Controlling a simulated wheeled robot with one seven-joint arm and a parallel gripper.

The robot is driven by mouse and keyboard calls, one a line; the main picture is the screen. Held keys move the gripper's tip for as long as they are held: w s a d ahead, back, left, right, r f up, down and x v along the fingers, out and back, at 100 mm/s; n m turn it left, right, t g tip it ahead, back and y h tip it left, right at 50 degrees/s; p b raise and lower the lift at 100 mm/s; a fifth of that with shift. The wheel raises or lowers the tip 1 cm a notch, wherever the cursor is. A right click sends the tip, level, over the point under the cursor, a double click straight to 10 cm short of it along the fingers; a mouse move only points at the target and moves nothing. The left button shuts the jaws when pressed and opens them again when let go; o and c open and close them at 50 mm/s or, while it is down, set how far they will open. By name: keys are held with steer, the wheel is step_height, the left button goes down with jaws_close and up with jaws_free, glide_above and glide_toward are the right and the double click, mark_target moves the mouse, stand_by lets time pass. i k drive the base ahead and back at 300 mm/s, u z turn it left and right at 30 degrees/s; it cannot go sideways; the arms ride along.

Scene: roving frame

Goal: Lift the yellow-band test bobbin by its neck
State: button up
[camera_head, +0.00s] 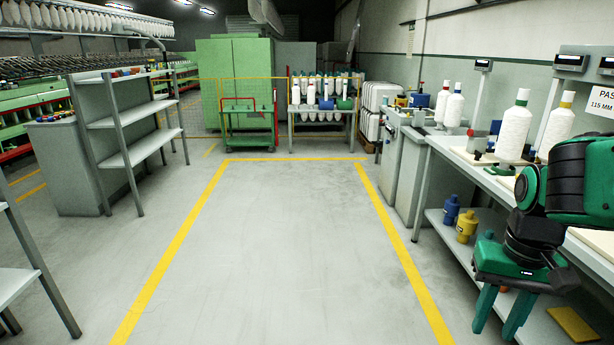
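The yellow-band bobbin (556,128) is a tall white cone of thread with a yellow band at its neck. It stands upright on the bench (470,150) at the right. My gripper (495,334) hangs at the lower right with its two green fingers pointing down and apart. Nothing shows between them. It is lower in the picture than the bobbin and clear of it. My green and black arm reaches in from the right edge, close beside the bobbin in the picture.
A green-band bobbin (514,127) stands just left of it. Blue-band (454,107) and red-band (441,103) bobbins stand farther back. Blue (451,210) and yellow (466,226) containers sit on the lower shelf. The floor inside the yellow lines is clear.

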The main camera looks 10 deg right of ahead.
mark_target(559, 124)
steer(key=z, duration=0.05)
steer(key=i, duration=1.15)
steer(key=z, duration=0.65)
steer(key=i, duration=1)
steer(key=z, duration=1.1)
steer(key=i, duration=0.7)
steer(key=z, duration=0.45)
